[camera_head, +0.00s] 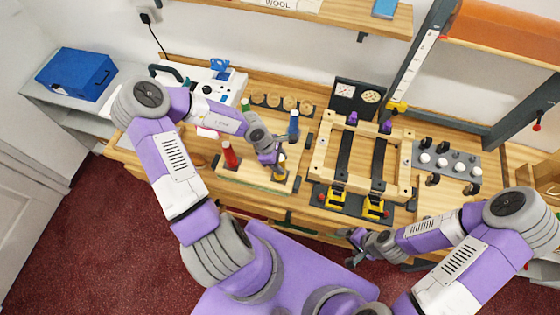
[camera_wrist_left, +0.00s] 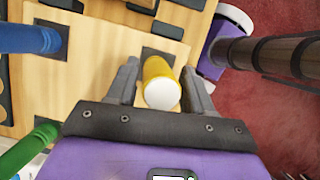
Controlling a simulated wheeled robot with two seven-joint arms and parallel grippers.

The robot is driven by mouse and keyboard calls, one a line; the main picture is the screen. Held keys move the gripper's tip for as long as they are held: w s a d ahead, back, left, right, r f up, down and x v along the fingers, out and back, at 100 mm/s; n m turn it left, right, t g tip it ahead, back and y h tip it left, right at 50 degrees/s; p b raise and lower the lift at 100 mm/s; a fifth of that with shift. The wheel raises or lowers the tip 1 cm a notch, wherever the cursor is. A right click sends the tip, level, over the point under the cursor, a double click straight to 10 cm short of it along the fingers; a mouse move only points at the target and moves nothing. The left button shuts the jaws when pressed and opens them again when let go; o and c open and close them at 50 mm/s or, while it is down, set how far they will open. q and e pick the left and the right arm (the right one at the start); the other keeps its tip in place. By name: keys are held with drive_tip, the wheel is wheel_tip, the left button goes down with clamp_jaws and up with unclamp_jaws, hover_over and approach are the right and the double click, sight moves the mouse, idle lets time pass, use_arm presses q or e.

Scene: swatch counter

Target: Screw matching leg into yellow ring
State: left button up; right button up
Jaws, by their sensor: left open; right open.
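My left gripper (camera_head: 274,158) is over the wooden board (camera_head: 252,173) on the bench. In the left wrist view its open fingers (camera_wrist_left: 158,85) stand either side of a yellow leg (camera_wrist_left: 161,84) with a white end; the right finger is very near it, and I cannot tell if they touch. The yellow leg (camera_head: 281,168) is partly hidden in the head view. A red leg (camera_head: 230,155), a blue leg (camera_head: 293,123) and a green leg (camera_head: 245,104) stand nearby. I cannot make out a yellow ring. My right gripper (camera_head: 357,236) is open and empty in front of the bench.
A wooden frame (camera_head: 403,165) with dark straps and yellow clamps stands right of the board. A panel with white knobs (camera_head: 446,160) lies further right. Several round wooden pieces (camera_head: 274,100) sit in a row behind. A blue box (camera_head: 77,75) is at the far left.

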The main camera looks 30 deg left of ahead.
use_arm(q)
drive_tip(key=shift+f+n+b, duration=0.15)
drive_tip(key=shift+n+b, duration=0.15)
drive_tip(key=shift+n, duration=0.2)
drive_tip(key=n+t+y+b, duration=0.1)
drive_tip(key=n+b, duration=0.1)
drive_tip(key=b, duration=0.1)
drive_tip(key=n+b, duration=0.3)
drive_tip(key=b, duration=0.1)
drive_tip(key=n+t+y+b, duration=0.1)
drive_tip(key=n+b, duration=0.2)
drive_tip(key=shift+f+t+y+b, duration=0.15)
drive_tip(key=shift+t+y+b, duration=0.15)
drive_tip(key=shift+b, duration=0.1)
drive_tip(key=shift+r+n+b, duration=0.2)
drive_tip(key=shift+n+b, duration=0.15)
drive_tip(key=shift+n, duration=0.25)
drive_tip(key=shift+r, duration=0.1)
